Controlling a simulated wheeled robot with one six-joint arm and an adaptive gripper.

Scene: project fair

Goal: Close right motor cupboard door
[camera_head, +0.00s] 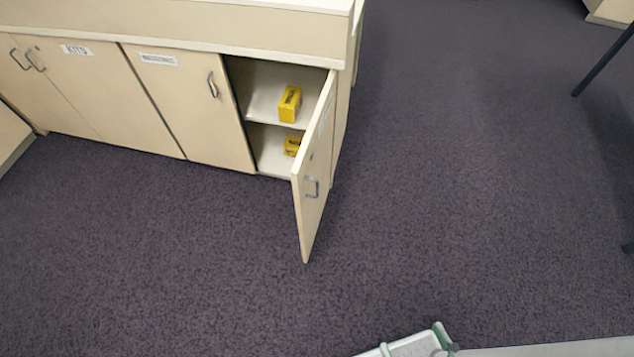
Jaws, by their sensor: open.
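The right cupboard door (316,178) is pale cream and stands wide open, swung out over the carpet from its hinge side at the right end of the cabinet. A metal handle (312,187) and a white label (326,117) are on its outer face. The open cupboard shows a shelf (263,103) with a yellow box (290,104) on it. Another yellow item (292,146) is in the lower compartment, partly hidden by the door. My gripper is not in view.
The neighbouring door (190,105) is shut, as are the doors further left. Dark carpet (180,260) is clear in front of and right of the cabinet. Dark thin legs (603,60) stand at the right edge. A pale surface with green-edged parts shows at the bottom.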

